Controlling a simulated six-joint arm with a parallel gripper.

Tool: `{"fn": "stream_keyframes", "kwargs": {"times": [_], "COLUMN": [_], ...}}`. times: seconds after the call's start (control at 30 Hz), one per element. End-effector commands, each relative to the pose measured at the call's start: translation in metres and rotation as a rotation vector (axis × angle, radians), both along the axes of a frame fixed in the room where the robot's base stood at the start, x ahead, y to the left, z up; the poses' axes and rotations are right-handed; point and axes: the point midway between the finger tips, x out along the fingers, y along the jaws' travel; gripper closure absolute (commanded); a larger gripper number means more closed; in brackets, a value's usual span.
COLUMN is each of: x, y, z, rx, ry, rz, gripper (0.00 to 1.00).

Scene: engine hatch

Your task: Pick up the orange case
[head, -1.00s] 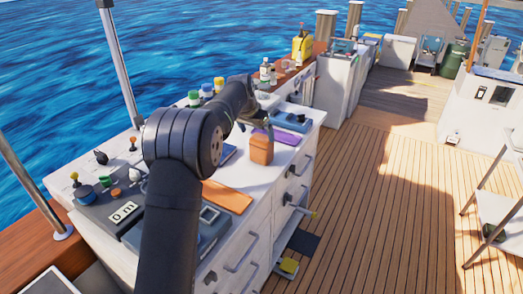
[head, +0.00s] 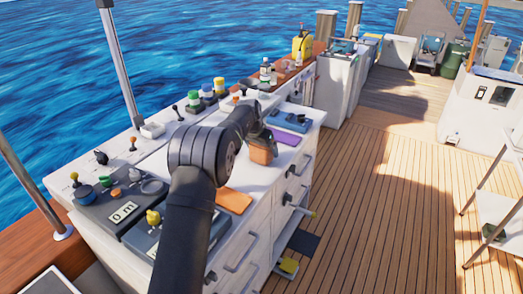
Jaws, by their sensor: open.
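The orange case (head: 262,156), a small upright box, stands on the white counter (head: 300,150) near its right edge. My gripper (head: 261,137) is at the top of the case, pointing down, and overlaps its upper part in the picture. The jaws are open. Their fingertips are small and dark here, so I cannot tell whether they touch the case or straddle it. The case's top is largely hidden by my gripper.
A flat orange item (head: 233,200) lies nearer on the counter, beside my arm. A purple item (head: 285,134) and a blue tray-like item (head: 289,121) lie behind the case. The wooden deck at right is mostly clear.

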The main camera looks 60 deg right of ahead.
Motion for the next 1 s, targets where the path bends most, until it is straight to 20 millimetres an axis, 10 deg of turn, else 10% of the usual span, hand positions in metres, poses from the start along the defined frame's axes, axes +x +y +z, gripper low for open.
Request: {"fn": "stream_keyframes", "kwargs": {"times": [0.3,0.67,1.0], "x": [0.000,0.000,-0.022], "y": [0.000,0.000,0.003], "z": [0.001,0.008,0.055], "rx": [0.000,-0.001,-0.002], "ry": [0.000,0.000,-0.001], "rz": [0.000,0.000,-0.004], "gripper": [0.53,0.53,0.53]}}
